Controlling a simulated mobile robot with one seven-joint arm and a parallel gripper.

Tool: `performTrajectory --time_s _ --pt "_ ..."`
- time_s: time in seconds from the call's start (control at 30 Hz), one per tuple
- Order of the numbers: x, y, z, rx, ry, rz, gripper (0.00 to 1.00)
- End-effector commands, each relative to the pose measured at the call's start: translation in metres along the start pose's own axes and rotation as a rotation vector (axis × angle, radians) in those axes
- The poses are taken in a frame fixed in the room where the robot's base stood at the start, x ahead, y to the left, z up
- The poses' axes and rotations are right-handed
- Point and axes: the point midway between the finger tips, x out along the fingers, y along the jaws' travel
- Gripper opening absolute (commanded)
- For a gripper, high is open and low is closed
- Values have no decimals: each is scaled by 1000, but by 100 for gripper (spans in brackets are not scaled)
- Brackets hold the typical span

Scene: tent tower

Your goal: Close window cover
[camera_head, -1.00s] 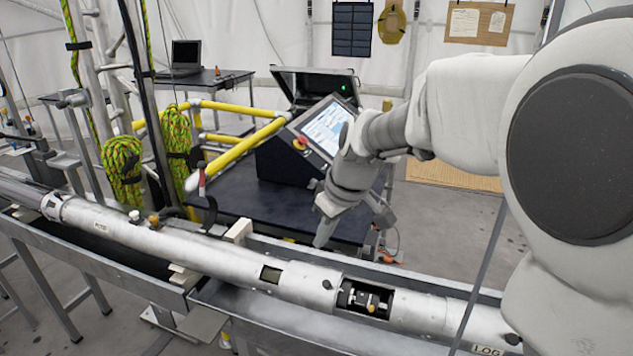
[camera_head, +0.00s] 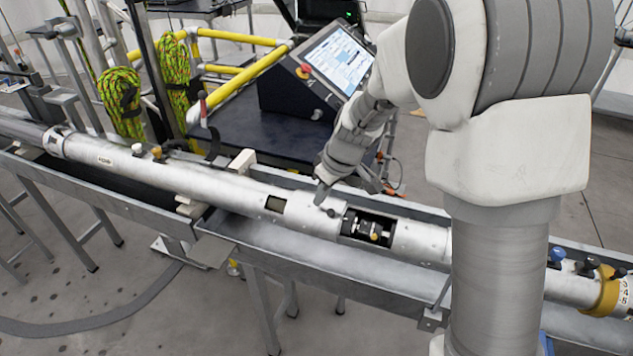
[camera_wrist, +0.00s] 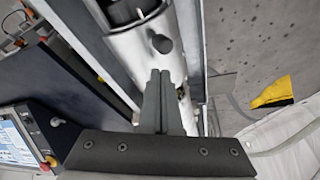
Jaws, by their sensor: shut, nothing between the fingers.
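A long silver tube (camera_head: 205,187) lies in a metal trough. A large open window (camera_head: 368,228) in the tube shows dark and brass parts inside. Left of it is a sleeve-like tube section with a small dark knob (camera_head: 331,213), likely the window cover. The wrist view shows the knob (camera_wrist: 162,44) and part of an opening (camera_wrist: 125,10) beyond it. My gripper (camera_head: 321,195) points down over the tube, just left of the knob. In the wrist view its fingers (camera_wrist: 161,85) are together and empty. I cannot tell whether they touch the tube.
A smaller square opening (camera_head: 274,204) lies left along the tube. The trough (camera_head: 225,228) runs along both sides of it. A dark cart with a touchscreen console (camera_head: 336,60) stands behind. White blocks (camera_head: 243,160) sit at the trough edge.

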Motion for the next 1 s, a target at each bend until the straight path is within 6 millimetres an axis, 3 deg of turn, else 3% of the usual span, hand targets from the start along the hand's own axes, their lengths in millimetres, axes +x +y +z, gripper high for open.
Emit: performTrajectory --time_s 0.17,0.63,1.0 --pt "-2 0 14 0 -1 -1 0" --pt "-2 2 20 1 1 0 0" --pt "-20 30 83 5 0 2 0"
